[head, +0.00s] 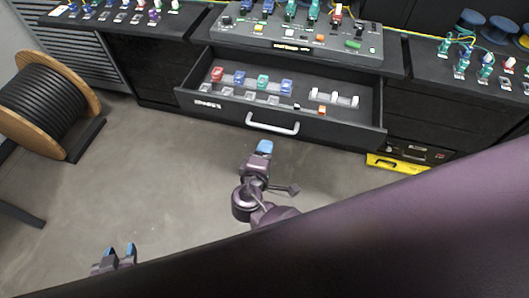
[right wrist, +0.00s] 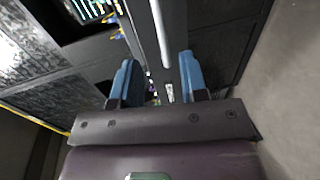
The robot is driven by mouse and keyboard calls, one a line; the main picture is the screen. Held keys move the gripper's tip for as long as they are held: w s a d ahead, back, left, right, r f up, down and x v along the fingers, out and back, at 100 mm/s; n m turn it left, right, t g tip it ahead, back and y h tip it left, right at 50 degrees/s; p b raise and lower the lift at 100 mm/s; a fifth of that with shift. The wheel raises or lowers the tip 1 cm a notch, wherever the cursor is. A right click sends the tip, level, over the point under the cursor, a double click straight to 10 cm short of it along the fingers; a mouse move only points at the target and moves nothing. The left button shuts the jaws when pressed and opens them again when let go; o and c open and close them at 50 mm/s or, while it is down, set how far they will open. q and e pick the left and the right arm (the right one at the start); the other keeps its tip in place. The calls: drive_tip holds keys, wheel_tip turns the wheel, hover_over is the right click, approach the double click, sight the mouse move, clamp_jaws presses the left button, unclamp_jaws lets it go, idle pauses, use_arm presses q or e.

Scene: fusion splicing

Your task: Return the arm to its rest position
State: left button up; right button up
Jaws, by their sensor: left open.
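My right gripper (head: 264,148) is in the middle of the head view, over the floor just in front of the drawer's white handle (head: 272,123). In the right wrist view its two blue fingers (right wrist: 158,85) stand apart with nothing held between them. My left gripper (head: 121,252) is at the lower left of the head view, low over the floor, with its two blue-tipped fingers apart and empty. Most of the left arm is hidden.
The drawer (head: 340,122) is pulled out and holds several coloured connectors. A console (head: 300,42) stands above it. A cable spool (head: 48,100) stands at the left and a yellow case (head: 400,165) at the right. The floor (head: 150,180) between is clear.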

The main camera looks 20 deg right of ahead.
use_arm(q)
drive_tip(key=shift+w+r, duration=0.15)
drive_tip(key=shift+w, duration=0.1)
use_arm(e)
drive_tip(key=s+d+f+m+g+y, duration=0.1)
drive_tip(key=s+d+f+m+y, duration=0.2)
drive_tip(key=s+d+m+y, duration=0.5)
drive_tip(key=s+d+m, duration=0.2)
drive_tip(key=s+d, duration=0.4)
drive_tip(key=shift+d+f, duration=0.2)
drive_tip(key=shift+f, duration=0.2)
use_arm(q)
drive_tip(key=shift+s, duration=0.25)
idle(0.5)
